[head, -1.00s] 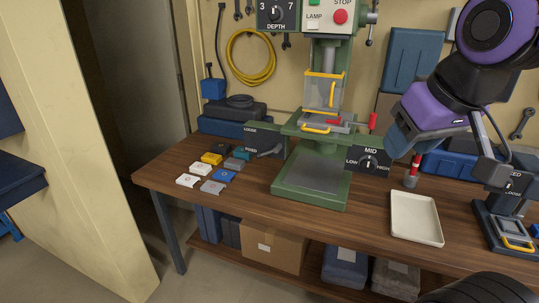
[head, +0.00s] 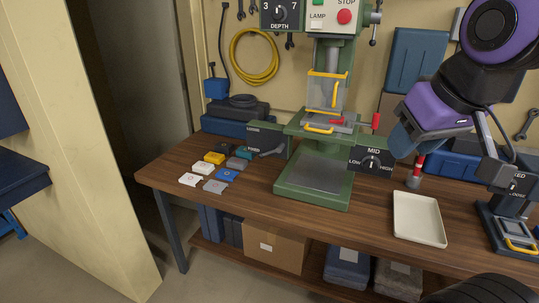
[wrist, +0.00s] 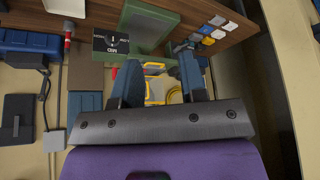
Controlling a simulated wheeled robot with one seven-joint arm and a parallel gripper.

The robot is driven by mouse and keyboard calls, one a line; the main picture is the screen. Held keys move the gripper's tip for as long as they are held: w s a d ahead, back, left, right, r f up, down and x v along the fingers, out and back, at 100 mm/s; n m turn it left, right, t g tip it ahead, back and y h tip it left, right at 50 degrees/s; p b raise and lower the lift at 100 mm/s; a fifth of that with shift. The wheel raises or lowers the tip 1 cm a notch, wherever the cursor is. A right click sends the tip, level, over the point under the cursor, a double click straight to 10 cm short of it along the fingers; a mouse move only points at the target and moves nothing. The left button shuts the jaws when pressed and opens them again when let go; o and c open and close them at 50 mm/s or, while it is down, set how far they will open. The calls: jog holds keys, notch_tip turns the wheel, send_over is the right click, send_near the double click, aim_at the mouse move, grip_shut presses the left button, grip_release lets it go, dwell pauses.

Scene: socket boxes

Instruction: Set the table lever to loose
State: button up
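The table lever (head: 270,153) is a dark grey handle on the left side of the green drill press (head: 312,185). Its dark plate (head: 254,141) reads LOOSE above and FIXED below; the lever lies low, level with the FIXED mark. My gripper (wrist: 160,62) is open and empty in the wrist view, its two dark blue fingers apart. In the head view my gripper is at the right, well away from the lever, and partly hidden by its own purple wrist. In the wrist view the fingers point towards the press, and I cannot make out the lever clearly.
A MID/LOW/HIGH dial plate (head: 372,161) and a red-tipped handle (head: 376,121) stick out on the press's right. Several small boxes (head: 215,172) lie left of the press. A cream tray (head: 418,220) and a second device (head: 510,230) stand right. Front-left tabletop is clear.

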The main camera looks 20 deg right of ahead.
jog(key=w+d+f+n+g+h, duration=0.1)
jog(key=w+g, duration=0.1)
jog(key=w, duration=0.7)
jog(key=w+d+f+g, duration=0.1)
jog(key=w+d+f, duration=0.1)
jog(key=w, duration=0.7)
jog(key=w+a+f+n+g+h, duration=0.1)
jog(key=w+f+h, duration=0.2)
jog(key=w+f, duration=0.35)
jog(key=w+a+f+n+g+h, duration=0.15)
jog(key=w+f, duration=0.25)
jog(key=w, duration=0.5)
jog(key=n+t+h, duration=0.9)
jog(key=t+h, duration=0.1)
send_near(264, 155)
jog(key=shift+g, duration=0.25)
jog(key=x, duration=1)
jog(key=shift+w+d+r, duration=0.15)
jog(key=shift+w+d, duration=0.15)
grip_shut()
